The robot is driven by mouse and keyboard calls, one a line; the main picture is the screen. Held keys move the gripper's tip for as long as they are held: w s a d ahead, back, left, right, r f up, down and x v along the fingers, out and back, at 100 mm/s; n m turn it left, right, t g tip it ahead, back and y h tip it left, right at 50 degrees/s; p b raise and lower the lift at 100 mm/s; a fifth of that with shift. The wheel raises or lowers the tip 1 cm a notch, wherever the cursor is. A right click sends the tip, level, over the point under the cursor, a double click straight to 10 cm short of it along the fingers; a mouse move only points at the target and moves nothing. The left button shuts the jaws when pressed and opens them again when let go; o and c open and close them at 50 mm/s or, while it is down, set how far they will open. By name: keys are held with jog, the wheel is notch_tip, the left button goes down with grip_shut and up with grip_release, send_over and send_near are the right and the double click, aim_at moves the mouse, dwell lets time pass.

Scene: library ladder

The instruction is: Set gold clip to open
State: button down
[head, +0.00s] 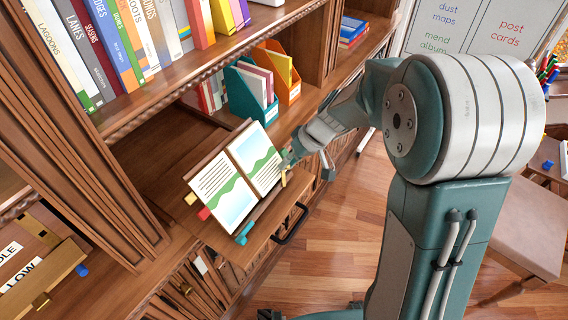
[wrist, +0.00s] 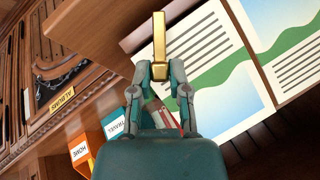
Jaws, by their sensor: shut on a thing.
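The gold clip (wrist: 159,38) is a narrow upright bar in the wrist view, at the edge of the open book (wrist: 215,75). My gripper (wrist: 160,74) has its fingertips closed on the lower end of the clip. In the head view my gripper (head: 287,160) is at the right edge of the book (head: 235,177), where a small yellow-gold bit of the clip (head: 283,179) shows. The book lies open on a tilted wooden stand, with text and green-and-blue pictures on its pages.
A teal clip (head: 243,234) is at the stand's lower edge, with red (head: 204,213) and yellow (head: 190,198) tabs at its left. A teal file holder (head: 248,92) and an orange one (head: 287,75) stand behind. A black handle (head: 291,223) juts out in front.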

aim_at(292, 175)
jog(key=shift+w+d+f+m+g+y, duration=0.3)
jog(key=shift+d+f+m+y, duration=0.25)
jog(key=shift+m+y, duration=0.4)
jog(key=m, duration=0.1)
jog(key=d+f+m+y, duration=0.1)
jog(key=m, duration=0.1)
jog(key=shift+w+d+y, duration=0.1)
jog(key=shift+d+y, duration=0.1)
jog(key=shift+y, duration=0.05)
jog(key=shift+d+f+m+y, duration=0.25)
jog(key=shift+m+y, duration=0.2)
jog(key=shift+m, duration=0.35)
jog(key=shift+d+f+m+y, duration=0.15)
jog(key=shift+f+m+y, duration=0.25)
jog(key=shift+m, duration=0.35)
jog(key=shift+d+f+m+y, duration=0.25)
jog(key=shift+m+y, duration=0.2)
jog(key=shift+m, duration=0.35)
jog(key=shift+s, duration=0.2)
jog(key=c, duration=0.6)
grip_release()
jog(key=shift+f, duration=0.1)
jog(key=v, duration=1.2)
